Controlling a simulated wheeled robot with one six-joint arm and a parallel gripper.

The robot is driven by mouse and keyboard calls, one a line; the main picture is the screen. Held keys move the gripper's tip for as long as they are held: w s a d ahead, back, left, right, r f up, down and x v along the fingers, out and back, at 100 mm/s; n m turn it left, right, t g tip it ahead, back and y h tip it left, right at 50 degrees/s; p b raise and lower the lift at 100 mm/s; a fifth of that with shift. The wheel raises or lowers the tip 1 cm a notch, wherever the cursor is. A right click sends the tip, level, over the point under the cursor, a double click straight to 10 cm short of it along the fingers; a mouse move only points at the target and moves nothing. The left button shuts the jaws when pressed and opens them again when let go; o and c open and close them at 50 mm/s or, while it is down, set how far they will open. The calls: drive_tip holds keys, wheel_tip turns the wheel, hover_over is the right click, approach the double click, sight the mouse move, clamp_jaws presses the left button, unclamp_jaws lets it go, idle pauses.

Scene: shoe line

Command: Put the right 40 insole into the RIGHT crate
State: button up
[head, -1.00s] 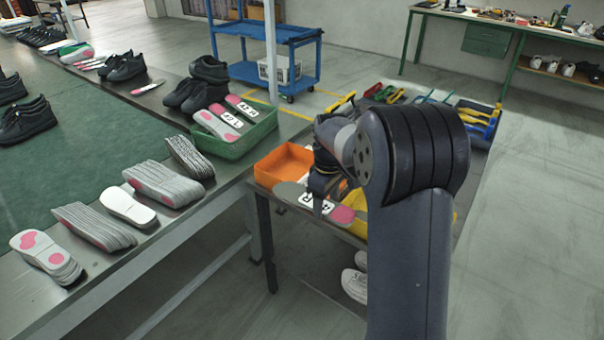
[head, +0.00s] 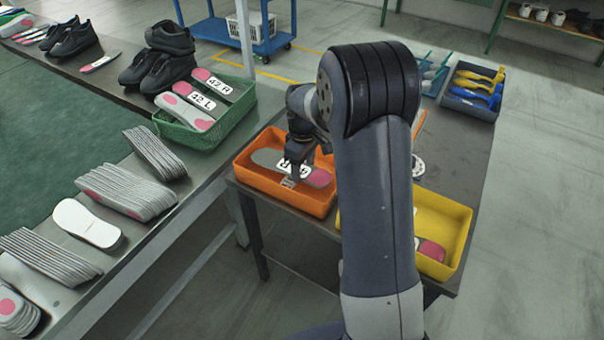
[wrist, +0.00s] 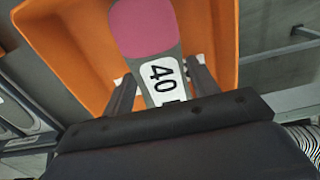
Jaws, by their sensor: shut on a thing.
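The insole (head: 318,177) is grey with a pink end and a white label. It lies across the opening of the orange crate (head: 300,203) in the head view, but I cannot tell if it touches the bottom. My gripper (head: 291,180) is shut on its middle from above and hides part of the label. In the wrist view the insole (wrist: 142,28) shows "40" and a cut-off letter, between the two fingers of my gripper (wrist: 161,88), with the orange crate (wrist: 215,30) behind it. No crate label is readable.
A yellow crate (head: 455,222) with a pink-ended insole stands right of the orange one, partly behind my arm. A green basket (head: 238,120) with 42 L and 42 R insoles sits on the line. Stacks of insoles (head: 125,190) lie at left.

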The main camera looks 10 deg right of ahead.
sight(303, 172)
drive_tip(key=shift+f, duration=1.95)
drive_tip(key=shift+f, duration=0.15)
drive_tip(key=o, duration=1)
wheel_tip(303, 172, up, 12)
drive_tip(key=shift+r, duration=0.2)
